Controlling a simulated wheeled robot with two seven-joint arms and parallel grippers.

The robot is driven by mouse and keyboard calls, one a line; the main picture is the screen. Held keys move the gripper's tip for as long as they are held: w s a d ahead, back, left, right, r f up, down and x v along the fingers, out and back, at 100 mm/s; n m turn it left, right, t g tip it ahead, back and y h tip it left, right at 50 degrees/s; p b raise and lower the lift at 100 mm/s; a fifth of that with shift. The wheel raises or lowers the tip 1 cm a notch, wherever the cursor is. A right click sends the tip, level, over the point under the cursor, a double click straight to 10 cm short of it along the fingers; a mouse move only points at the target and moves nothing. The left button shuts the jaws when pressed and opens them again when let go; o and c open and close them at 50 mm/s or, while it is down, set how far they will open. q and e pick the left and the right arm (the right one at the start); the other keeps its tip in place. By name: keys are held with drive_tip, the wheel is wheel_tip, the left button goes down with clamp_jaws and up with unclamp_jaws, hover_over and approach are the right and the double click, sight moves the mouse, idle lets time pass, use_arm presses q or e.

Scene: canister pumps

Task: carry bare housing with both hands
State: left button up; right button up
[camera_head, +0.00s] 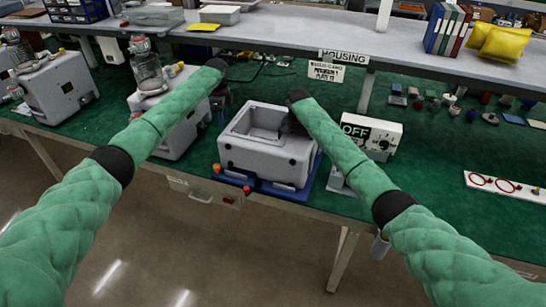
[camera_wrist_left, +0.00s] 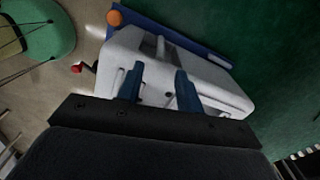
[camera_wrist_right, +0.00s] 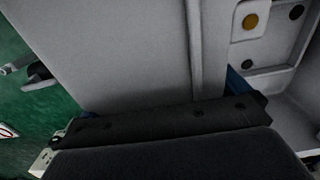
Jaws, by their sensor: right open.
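The bare housing (camera_head: 265,158) is a pale grey open-topped box. It sits upright on a blue base (camera_head: 262,188) on the green bench mat. My left gripper (camera_head: 221,101) is just left of the housing's upper edge, partly hidden by its arm. In the left wrist view its blue fingers (camera_wrist_left: 159,82) are apart with a gap between them, and the housing (camera_wrist_left: 152,62) shows beyond. My right gripper (camera_head: 294,125) is at the housing's right upper wall. In the right wrist view the housing (camera_wrist_right: 110,60) fills the picture and the open fingers show only as blue slivers, mostly hidden.
Pumps with glass jars (camera_head: 148,72) stand to the left, one close to my left gripper. A white control box (camera_head: 371,135) marked OFF stands right of the housing. A grey shelf (camera_head: 300,38) runs behind.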

drive_tip(key=shift+r, duration=0.2)
use_arm(q)
wheel_tip(320, 180, up, 4)
drive_tip(key=shift+f, duration=0.25)
use_arm(e)
wheel_tip(320, 180, up, 12)
drive_tip(key=shift+w+f, duration=0.1)
drive_tip(key=shift+f, duration=0.15)
use_arm(q)
drive_tip(key=shift+f, duration=0.1)
use_arm(e)
drive_tip(key=shift+f, duration=0.15)
